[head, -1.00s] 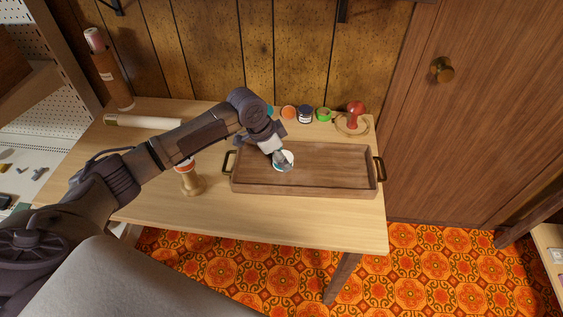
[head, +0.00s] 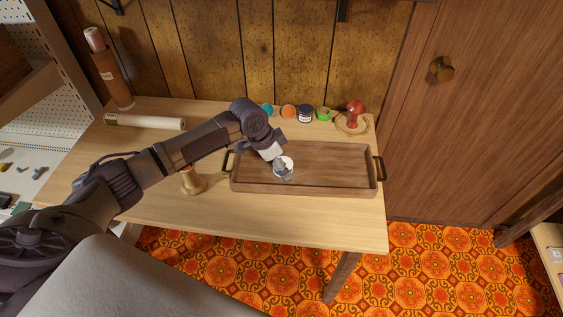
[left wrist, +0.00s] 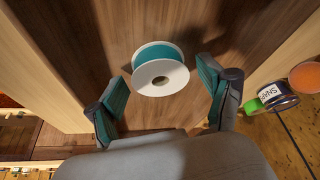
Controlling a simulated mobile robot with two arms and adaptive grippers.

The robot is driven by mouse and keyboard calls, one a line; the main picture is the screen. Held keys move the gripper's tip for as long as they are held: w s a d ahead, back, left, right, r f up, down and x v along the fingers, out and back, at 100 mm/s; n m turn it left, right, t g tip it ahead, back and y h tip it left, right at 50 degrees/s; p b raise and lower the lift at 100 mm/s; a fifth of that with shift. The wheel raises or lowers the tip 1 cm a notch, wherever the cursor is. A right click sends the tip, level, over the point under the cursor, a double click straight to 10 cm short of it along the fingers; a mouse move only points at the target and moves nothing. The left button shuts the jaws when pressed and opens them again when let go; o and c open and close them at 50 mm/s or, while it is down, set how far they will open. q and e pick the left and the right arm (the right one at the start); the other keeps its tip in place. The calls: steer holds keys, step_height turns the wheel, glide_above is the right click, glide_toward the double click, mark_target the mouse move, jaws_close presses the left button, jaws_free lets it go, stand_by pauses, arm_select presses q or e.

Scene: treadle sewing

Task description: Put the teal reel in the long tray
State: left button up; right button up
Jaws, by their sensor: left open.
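The teal reel (left wrist: 160,57) has white flanges and a teal band. It sits inside the long wooden tray (left wrist: 75,50), toward its left end. In the head view the reel (head: 289,160) is partly hidden by my left gripper (head: 284,173), and the long tray (head: 335,165) has dark handles at both ends. In the left wrist view my left gripper (left wrist: 166,95) is open, its teal-padded fingers spread on either side of the reel, with visible gaps. My right gripper is not in view.
Behind the tray stand a teal item (head: 267,110), an orange-topped item (head: 288,112), a dark jar (head: 305,114), a green roll (head: 324,114) and a red mushroom-shaped item (head: 355,112). A brass stand (head: 194,183) is left of the tray. The table's front right is clear.

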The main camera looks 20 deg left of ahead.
arm_select(q)
steer(key=v, duration=1.2)
steer(key=shift+r, duration=0.2)
steer(key=shift+f, duration=0.1)
